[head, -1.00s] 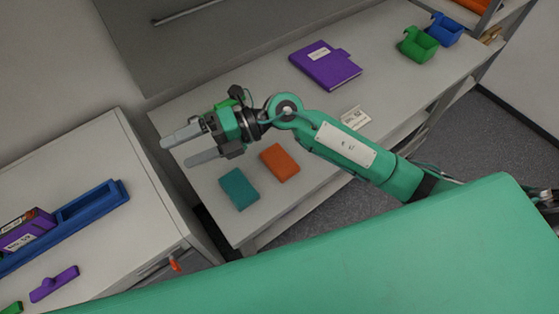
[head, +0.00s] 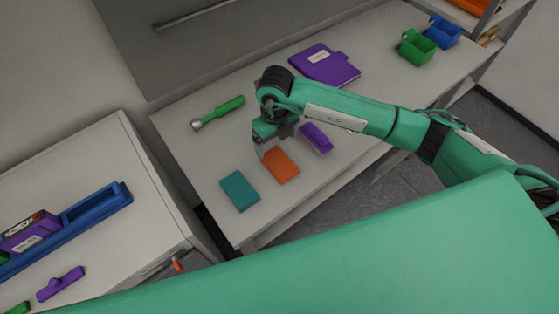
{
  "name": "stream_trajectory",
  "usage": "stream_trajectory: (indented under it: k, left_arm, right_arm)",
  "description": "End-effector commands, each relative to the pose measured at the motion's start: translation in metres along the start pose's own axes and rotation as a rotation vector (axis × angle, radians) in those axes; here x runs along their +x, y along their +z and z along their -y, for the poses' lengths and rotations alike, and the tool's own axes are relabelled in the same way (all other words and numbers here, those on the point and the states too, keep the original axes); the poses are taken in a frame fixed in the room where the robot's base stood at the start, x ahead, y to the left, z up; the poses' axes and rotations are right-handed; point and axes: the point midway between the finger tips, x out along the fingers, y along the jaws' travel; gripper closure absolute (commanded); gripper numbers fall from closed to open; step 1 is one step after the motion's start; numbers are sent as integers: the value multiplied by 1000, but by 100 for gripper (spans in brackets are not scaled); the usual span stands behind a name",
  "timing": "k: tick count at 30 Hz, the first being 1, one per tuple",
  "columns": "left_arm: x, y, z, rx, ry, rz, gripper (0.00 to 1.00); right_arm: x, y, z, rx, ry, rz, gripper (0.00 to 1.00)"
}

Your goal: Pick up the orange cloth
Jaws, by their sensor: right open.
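The orange cloth (head: 281,166) is a folded rectangle lying flat on the light grey bench, right of a similar teal cloth (head: 240,191). My right gripper (head: 262,148) points down at the orange cloth's upper left edge. It is open, with nothing seen between its fingers. Whether the fingertips touch the cloth cannot be told. My left gripper is not in view.
A purple block (head: 317,138) lies just right of my right gripper. A green-handled tool (head: 217,112) lies behind it to the left. Bare bench (head: 215,150) lies left of the gripper.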

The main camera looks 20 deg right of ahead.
Motion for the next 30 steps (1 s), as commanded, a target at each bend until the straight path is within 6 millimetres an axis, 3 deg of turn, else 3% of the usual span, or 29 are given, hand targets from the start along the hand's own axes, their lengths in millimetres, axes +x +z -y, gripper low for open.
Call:
stream_trajectory:
  k: [4,13,21,30]
  left_arm:
    - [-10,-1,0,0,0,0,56]
    - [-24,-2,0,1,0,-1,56]
    - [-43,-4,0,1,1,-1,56]
    - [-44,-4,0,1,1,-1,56]
  right_arm:
    - [20,-1,-1,0,3,-3,11]
    - [39,-3,-1,0,3,-4,11]
    - [73,-4,-2,0,4,-3,11]
    - [82,-4,-2,-2,3,1,11]
